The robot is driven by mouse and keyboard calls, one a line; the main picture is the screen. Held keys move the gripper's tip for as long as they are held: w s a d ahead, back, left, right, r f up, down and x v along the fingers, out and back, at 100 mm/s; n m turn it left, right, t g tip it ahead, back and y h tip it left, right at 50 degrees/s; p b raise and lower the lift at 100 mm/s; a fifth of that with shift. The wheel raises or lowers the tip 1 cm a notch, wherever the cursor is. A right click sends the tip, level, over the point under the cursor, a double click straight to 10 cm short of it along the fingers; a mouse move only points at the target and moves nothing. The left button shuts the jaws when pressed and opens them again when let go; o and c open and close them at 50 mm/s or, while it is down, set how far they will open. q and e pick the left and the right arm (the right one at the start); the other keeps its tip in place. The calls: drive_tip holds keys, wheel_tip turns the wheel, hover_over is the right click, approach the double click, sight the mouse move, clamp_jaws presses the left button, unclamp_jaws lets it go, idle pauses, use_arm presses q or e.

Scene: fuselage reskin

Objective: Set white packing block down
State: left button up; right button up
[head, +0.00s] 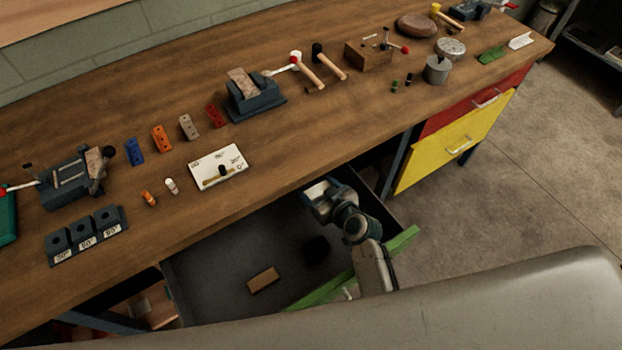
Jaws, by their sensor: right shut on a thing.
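My right gripper (320,196) hangs over the open drawer, close to the front edge of the workbench. It is shut on a pale thing, taken to be the white packing block, which is mostly hidden by the jaws. Its outline cannot be made out. The open drawer (215,262) has a grey floor and a green front. A tan block (263,280) lies on the drawer floor. A dark patch (316,248) below the gripper may be its shadow. My left gripper is not in view.
The wooden workbench (330,130) holds vises, hammers, small coloured blocks, a white card (218,168) and a labelled dark block (88,237). Red and yellow drawers (450,140) are right of the open one. Much of the drawer floor is bare.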

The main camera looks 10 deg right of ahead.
sight(314, 187)
drive_tip(key=w, duration=0.1)
drive_tip(key=w+p, duration=0.1)
drive_tip(key=w+a, duration=0.1)
drive_tip(key=shift+a+r, duration=0.1)
drive_tip(key=shift+r, duration=0.15)
drive_tip(key=shift+w+a+f+p, duration=0.15)
drive_tip(key=shift+w+f+p, duration=0.2)
drive_tip(key=shift+f, duration=0.4)
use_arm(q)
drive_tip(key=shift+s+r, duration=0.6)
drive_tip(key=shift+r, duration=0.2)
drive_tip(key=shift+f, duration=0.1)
use_arm(e)
drive_tip(key=shift+f, duration=0.15)
use_arm(q)
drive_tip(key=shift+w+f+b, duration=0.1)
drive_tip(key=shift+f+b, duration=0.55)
drive_tip(key=shift+b, duration=0.2)
use_arm(e)
drive_tip(key=shift+f, duration=0.55)
drive_tip(key=shift+s, duration=0.1)
drive_tip(key=o, duration=1)
drive_tip(key=shift+f, duration=0.1)
drive_tip(key=shift+c, duration=0.2)
drive_tip(key=shift+s, duration=0.1)
